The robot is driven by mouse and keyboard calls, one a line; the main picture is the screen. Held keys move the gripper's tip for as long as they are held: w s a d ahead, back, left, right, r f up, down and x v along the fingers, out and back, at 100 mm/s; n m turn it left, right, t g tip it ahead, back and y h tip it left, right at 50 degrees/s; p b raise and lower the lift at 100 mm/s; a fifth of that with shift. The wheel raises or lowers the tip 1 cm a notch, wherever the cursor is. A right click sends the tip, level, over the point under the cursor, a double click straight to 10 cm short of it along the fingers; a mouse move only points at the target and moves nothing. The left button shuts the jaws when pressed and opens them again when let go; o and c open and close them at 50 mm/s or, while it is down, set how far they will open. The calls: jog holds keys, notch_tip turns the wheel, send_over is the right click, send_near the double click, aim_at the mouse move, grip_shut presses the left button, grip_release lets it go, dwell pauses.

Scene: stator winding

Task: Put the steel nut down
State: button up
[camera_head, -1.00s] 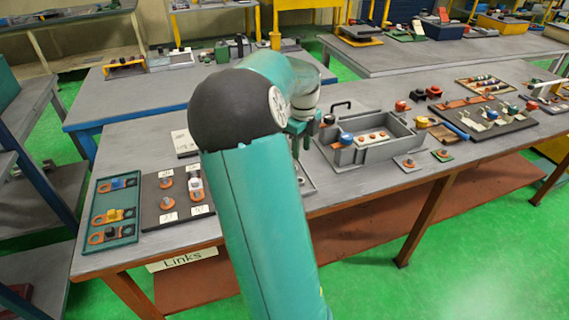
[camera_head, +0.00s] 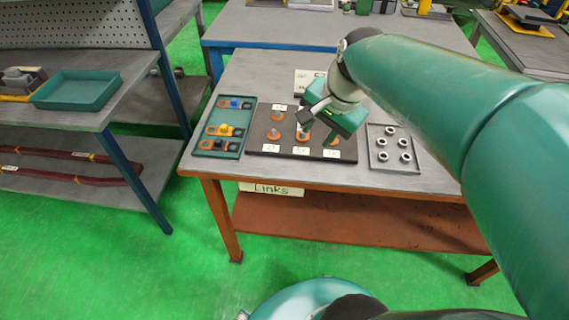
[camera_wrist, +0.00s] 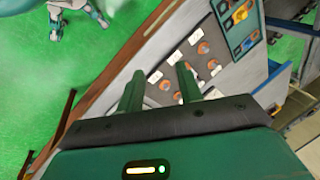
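My gripper (camera_head: 318,130) hangs over the right half of the dark stud board (camera_head: 262,146). In the wrist view its two green fingers (camera_wrist: 160,88) stand apart, and I see no nut between them. The board bears several copper-coloured studs with white labels, such as one at the back left (camera_head: 277,115). A pale piece (camera_head: 302,130) shows at the middle stud, partly hidden by my gripper; I cannot tell whether it is a nut. Several steel nuts (camera_head: 405,157) sit in a grey tray (camera_head: 393,169) just right of the board.
A green tray (camera_head: 219,154) with coloured links lies left of the board. A white card (camera_head: 306,80) lies behind. The worktable (camera_head: 243,72) has free room at its back left. A shelf unit (camera_head: 100,115) with a green bin (camera_head: 76,89) stands to the left.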

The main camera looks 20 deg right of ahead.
jog(key=s+a+n+t+h, duration=0.1)
jog(key=s+a+n+t, duration=0.1)
jog(key=s+a+n, duration=0.5)
jog(key=a+n, duration=0.3)
jog(key=n, duration=0.2)
jog(key=shift+a+r, duration=0.15)
jog(key=shift+a, duration=0.1)
jog(key=shift+s+d, duration=0.1)
